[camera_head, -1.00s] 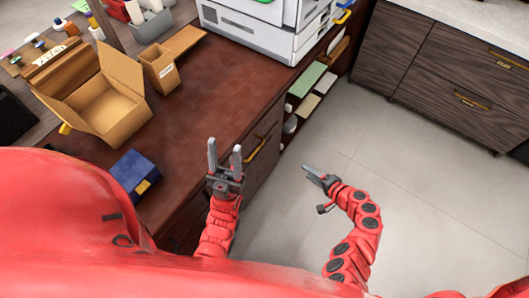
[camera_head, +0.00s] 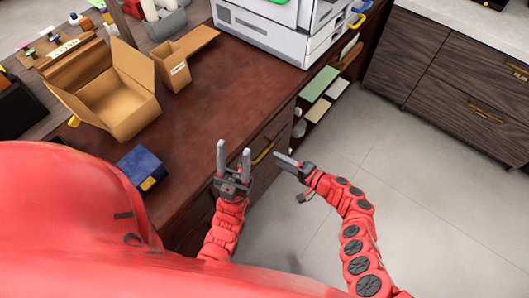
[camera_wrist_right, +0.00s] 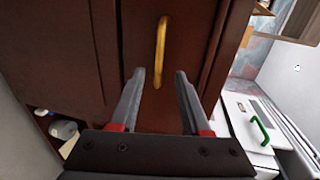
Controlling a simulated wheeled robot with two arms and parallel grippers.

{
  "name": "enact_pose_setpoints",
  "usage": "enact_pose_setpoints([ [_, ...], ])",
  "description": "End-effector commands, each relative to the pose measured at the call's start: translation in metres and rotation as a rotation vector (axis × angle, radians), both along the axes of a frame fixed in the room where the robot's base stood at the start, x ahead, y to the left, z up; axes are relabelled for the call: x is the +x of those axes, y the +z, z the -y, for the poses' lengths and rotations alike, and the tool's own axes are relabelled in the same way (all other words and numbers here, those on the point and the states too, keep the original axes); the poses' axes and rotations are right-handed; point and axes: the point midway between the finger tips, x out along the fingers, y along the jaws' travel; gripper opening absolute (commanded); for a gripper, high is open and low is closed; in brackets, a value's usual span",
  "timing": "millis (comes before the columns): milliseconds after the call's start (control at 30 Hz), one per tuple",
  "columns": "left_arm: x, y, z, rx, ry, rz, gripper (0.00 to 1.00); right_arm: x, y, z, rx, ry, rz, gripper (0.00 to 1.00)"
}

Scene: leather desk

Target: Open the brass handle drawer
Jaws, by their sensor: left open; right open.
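The brass handle (camera_head: 262,152) sits on the front of the desk drawer (camera_head: 270,134), under the desk's edge; the drawer looks closed. In the right wrist view the handle (camera_wrist_right: 161,52) stands upright in the picture, just beyond the fingertips and between their lines. My right gripper (camera_head: 277,160) points left at the handle in the head view; its fingers (camera_wrist_right: 168,75) are apart and empty. My left gripper (camera_head: 234,150) is open and empty, pointing up, left of the handle and in front of the desk.
The leather desk top (camera_head: 210,105) bears an open cardboard box (camera_head: 125,105), a smaller box (camera_head: 175,72), a blue box (camera_head: 140,166) and a printer (camera_head: 265,30). Open shelves (camera_head: 318,90) lie right of the drawer. The floor (camera_head: 400,190) is free on the right.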

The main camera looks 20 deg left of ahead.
Motion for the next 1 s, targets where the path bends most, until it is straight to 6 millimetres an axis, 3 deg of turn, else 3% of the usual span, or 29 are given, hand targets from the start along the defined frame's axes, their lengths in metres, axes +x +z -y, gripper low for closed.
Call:
enact_pose_setpoints([
  [167, 0.000, -0.027, 0.000, 0.000, 0.000, 0.000, 0.50, 0.008, -0.016, -0.031, -0.001, 0.010, -0.001, 0.47],
  [400, 0.000, -0.049, 0.000, 0.000, 0.000, 0.000, 0.50, 0.021, -0.020, -0.064, -0.002, 0.006, 0.000, 0.47],
  [800, 0.000, -0.051, 0.000, 0.000, 0.000, 0.000, 0.50, 0.025, -0.017, -0.070, -0.002, 0.001, -0.001, 0.47],
  [1000, 0.000, -0.051, 0.000, 0.000, 0.000, 0.000, 0.50, 0.025, -0.017, -0.070, -0.002, 0.001, -0.001, 0.13],
])
